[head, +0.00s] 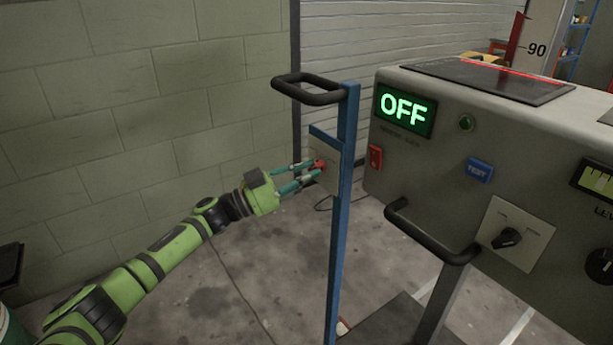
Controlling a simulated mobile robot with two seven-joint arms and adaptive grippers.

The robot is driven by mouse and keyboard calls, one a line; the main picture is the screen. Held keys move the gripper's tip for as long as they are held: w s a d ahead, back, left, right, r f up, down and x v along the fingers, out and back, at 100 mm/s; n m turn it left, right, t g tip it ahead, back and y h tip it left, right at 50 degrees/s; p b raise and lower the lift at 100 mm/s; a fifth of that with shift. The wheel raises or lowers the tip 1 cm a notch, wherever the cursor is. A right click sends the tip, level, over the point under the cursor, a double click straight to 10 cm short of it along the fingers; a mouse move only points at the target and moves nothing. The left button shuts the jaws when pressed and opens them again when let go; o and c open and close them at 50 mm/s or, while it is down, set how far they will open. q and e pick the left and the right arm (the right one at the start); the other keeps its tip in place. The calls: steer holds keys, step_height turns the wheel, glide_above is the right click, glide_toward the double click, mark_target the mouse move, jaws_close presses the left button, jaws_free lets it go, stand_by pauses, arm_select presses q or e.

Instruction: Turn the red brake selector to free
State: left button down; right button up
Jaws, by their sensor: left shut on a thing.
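The red brake selector (319,164) is a small red knob on a pale plate (329,178) fixed to a blue post (341,220), left of the console. My left gripper (312,170) reaches in from the left and is shut on the red selector, its teal fingers on either side of it. The fingers hide part of the knob, and any markings on the plate are too small to read. My right gripper is not in view.
The grey console (440,160) stands at right with a green OFF display (404,110), a red switch (375,158), a blue TEST button (479,169) and a black knob (506,238). Black handrails (310,89) stick out near the post. A block wall (130,110) is at left.

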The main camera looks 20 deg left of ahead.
arm_select(q)
steer(key=shift+r+m+g, duration=0.3)
steer(key=shift+r+m, duration=0.05)
steer(key=shift+m, duration=0.15)
steer(key=c, duration=1.1)
jaws_free()
steer(key=shift+s, duration=0.1)
steer(key=shift+c, duration=0.2)
steer(key=v, duration=1.2)
steer(key=shift+f, duration=0.25)
steer(key=shift+d, duration=0.1)
